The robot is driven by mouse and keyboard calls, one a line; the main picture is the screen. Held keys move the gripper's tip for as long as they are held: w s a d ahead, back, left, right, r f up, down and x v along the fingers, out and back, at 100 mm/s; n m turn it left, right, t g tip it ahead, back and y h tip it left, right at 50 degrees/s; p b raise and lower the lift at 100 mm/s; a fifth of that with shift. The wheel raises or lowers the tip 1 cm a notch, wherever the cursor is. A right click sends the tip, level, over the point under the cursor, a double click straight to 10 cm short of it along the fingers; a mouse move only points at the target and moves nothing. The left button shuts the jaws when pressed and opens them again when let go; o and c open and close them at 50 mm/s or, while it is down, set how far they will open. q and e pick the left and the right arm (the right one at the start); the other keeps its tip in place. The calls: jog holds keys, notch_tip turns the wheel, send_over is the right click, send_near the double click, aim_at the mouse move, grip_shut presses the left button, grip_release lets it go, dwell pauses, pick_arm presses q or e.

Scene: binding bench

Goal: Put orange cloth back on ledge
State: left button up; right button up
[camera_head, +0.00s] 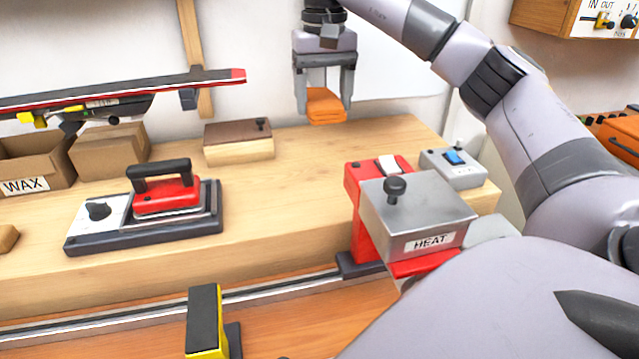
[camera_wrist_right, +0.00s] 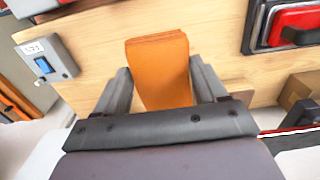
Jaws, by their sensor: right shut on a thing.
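The orange cloth (camera_head: 326,104) is a folded pad held between the fingers of my right gripper (camera_head: 324,98), near the back of the wooden ledge (camera_head: 310,165). The gripper points down and is shut on the cloth. In the right wrist view the cloth (camera_wrist_right: 160,70) stands out past the fingertips of the right gripper (camera_wrist_right: 160,82), with the ledge's wood behind it. I cannot tell whether the cloth touches the ledge or hangs just above it. My left gripper is not in view.
A wooden block with a brown top (camera_head: 238,142) stands left of the cloth. A red iron (camera_head: 166,195) sits on its base at the left front. A HEAT box (camera_head: 418,215) and a small grey switch box (camera_head: 453,168) stand at the right. The ledge between them is clear.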

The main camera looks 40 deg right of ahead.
jog(key=shift+w+d+f, duration=0.1)
jog(key=shift+w+d, duration=0.2)
jog(key=shift+w, duration=0.05)
jog(key=b, duration=0.3)
send_near(323, 201)
jog(key=shift+f, duration=0.7)
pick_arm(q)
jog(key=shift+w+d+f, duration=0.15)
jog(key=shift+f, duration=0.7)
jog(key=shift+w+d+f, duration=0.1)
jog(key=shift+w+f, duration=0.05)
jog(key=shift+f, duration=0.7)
pick_arm(e)
jog(key=shift+f, duration=2.4)
jog(key=shift+f, duration=0.1)
jog(key=o, duration=1.1)
